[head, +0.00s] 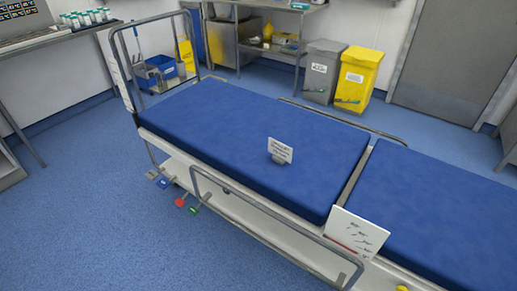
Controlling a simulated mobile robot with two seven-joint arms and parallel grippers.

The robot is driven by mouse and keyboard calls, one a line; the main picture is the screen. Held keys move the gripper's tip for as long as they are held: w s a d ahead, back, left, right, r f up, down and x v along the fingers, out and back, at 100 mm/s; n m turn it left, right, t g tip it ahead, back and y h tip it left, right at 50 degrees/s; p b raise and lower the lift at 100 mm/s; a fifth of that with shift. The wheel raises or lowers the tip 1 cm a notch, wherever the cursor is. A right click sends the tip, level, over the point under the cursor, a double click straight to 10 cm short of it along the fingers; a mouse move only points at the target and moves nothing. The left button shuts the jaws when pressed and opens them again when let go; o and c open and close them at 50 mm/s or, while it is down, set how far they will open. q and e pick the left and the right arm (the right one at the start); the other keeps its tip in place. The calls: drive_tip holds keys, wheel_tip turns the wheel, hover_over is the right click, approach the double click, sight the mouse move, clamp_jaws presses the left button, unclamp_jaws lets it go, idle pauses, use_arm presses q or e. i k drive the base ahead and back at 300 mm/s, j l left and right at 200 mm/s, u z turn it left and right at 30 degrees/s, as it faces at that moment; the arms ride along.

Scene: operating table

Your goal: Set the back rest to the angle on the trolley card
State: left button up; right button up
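The trolley carries two blue mattress sections, a left one (250,135) and a right one (440,215), with a gap between them. Both look flat and level; I cannot tell for sure which is the back rest. A small white card (280,150) stands in a holder on the left section; its print is too small to read. A larger white panel (358,232) with several short marks and a red line is at the near side by the gap. A yellow knob (402,288) shows at the bottom edge. Neither gripper is in view.
Side rails (270,225) run along the trolley, and an upright end frame (150,45) stands at its left. Coloured pedals, including a red one (180,202), stick out below. A grey bin (322,70) and yellow bin (356,78) stand behind. The floor (90,220) at left is clear.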

sight(451, 227)
drive_tip(key=z, duration=1.7)
